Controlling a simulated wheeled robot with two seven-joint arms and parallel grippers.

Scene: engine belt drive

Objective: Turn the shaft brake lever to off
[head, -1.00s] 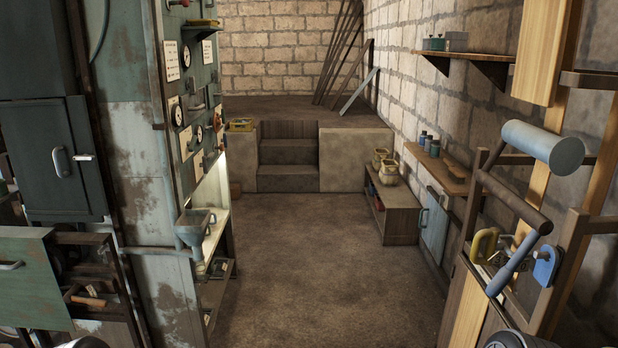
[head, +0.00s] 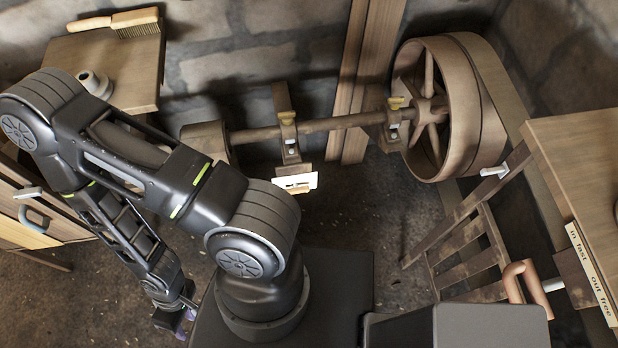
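A horizontal shaft (head: 345,122) runs along the stone wall in the head view, through two bearing brackets, to a large brown spoked wheel (head: 468,108) at its right end. A white card (head: 296,182) with a small tan piece on it sits below the left bracket. I cannot tell for sure which part is the shaft brake lever. My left gripper is not in view.
A copper-coloured handle (head: 515,282) is at the lower right, near a label (head: 590,272) reading "in fast out free". A slatted wooden frame (head: 470,252) stands below the wheel. A wooden shelf (head: 105,62) with a brush (head: 135,22) is at upper left. Floor below the shaft is clear.

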